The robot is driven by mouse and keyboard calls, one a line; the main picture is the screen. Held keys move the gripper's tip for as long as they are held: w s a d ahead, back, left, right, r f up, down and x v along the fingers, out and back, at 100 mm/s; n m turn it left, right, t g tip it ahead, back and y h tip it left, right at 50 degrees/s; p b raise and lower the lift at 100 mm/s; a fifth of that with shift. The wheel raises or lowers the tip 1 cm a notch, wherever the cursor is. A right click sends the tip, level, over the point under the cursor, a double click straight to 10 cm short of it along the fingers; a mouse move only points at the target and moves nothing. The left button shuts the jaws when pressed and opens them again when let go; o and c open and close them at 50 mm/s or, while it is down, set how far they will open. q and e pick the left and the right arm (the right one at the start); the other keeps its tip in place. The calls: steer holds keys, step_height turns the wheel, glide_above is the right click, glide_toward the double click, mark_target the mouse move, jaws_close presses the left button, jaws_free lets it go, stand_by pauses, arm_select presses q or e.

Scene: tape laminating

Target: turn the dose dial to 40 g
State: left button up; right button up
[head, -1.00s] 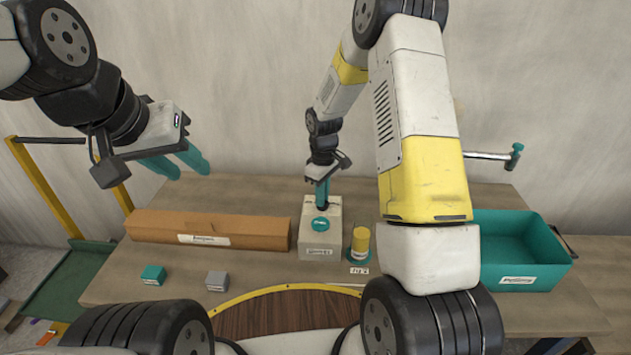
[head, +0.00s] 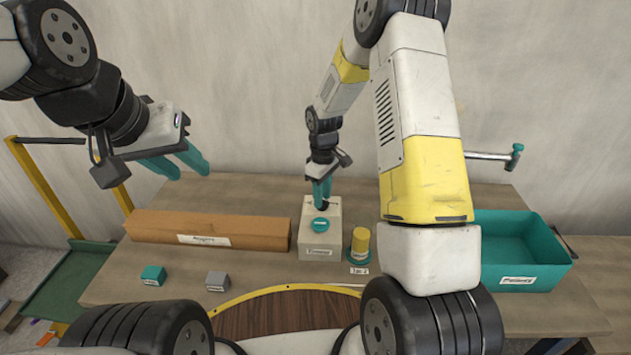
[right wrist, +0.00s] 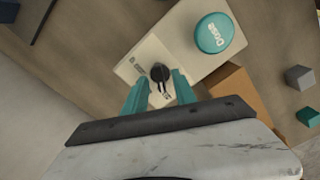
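The pale dispenser box (head: 320,240) stands on the table with a round teal button (head: 320,224) on top. The black dose dial (right wrist: 159,73) is on the box's top face in the right wrist view, with small dark scale marks beside it that are too small to read. My right gripper (head: 322,190) is over the rear of the box. Its teal fingers (right wrist: 160,85) stand apart on either side of the dial, with gaps showing. The dial setting cannot be read. My left gripper (head: 190,172) is open and empty above the table's left side.
A long cardboard box (head: 205,229) lies left of the dispenser. A yellow cylinder (head: 360,240) on a teal base stands to its right, with a small label in front. A teal cube (head: 153,275) and a grey cube (head: 216,281) lie in front. A teal bin (head: 520,262) is at right.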

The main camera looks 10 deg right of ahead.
step_height(320, 180, up, 7)
steer(key=shift+r, duration=0.2)
stand_by(0.3)
steer(key=s+d+r+m+t+y, duration=0.1)
steer(key=s+r+m+t, duration=0.1)
steer(key=s+r, duration=0.55)
steer(key=s+d+r+m+t, duration=0.15)
steer(key=s+r, duration=0.25)
steer(key=r, duration=0.6)
steer(key=s+r+m+t+y, duration=0.1)
steer(key=s+r+m, duration=0.4)
steer(key=s, duration=0.9)
steer(key=shift+s+r+m+t, duration=0.15)
steer(key=shift+s+m+t, duration=0.15)
steer(key=shift+t, duration=0.55)
